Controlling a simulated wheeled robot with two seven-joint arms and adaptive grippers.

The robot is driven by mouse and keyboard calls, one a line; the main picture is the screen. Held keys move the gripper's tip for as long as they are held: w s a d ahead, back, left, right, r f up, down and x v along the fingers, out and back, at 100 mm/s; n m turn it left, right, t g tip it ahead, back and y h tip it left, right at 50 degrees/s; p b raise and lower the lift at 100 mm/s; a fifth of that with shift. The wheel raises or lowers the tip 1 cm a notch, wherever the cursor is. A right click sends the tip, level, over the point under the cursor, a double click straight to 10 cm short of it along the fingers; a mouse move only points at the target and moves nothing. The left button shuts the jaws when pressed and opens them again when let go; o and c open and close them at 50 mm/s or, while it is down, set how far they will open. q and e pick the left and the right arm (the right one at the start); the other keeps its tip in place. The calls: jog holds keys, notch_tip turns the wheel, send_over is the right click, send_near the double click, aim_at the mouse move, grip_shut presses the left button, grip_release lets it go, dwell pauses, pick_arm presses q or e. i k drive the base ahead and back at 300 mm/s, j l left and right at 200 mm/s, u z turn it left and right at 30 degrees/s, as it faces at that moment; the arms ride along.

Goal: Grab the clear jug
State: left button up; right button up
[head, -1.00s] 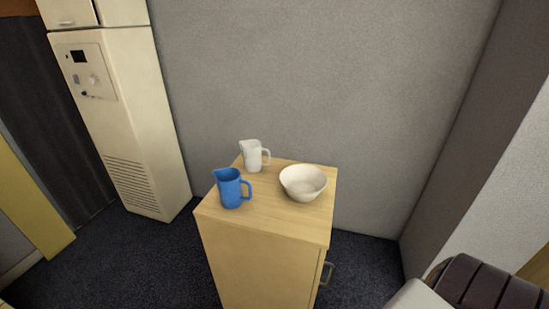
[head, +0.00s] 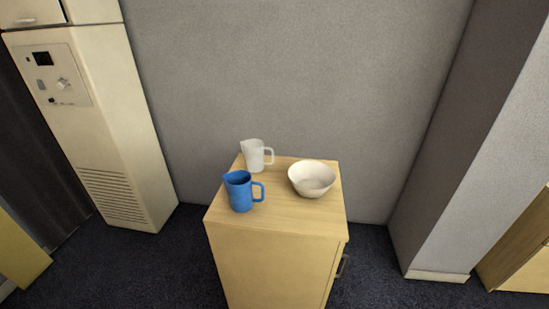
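The clear jug (head: 253,156) looks whitish and translucent. It stands upright at the back left of a small wooden cabinet top, with its handle to the right. A blue jug (head: 239,192) stands upright in front of it, near the cabinet's left edge, also with its handle to the right. Neither of my grippers shows in the head view.
The wooden cabinet (head: 275,215) stands against a grey wall, with a cream bowl (head: 312,179) on its right side. The front of its top is bare. A tall cream unit (head: 110,130) stands to the left. Dark carpet (head: 150,270) is clear around the cabinet.

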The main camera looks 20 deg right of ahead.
aim_at(253, 150)
jog(key=i+j+z, duration=0.1)
jog(key=j+z, duration=0.35)
jog(key=j, duration=0.2)
jog(key=j+z, duration=0.4)
jog(key=j, duration=0.25)
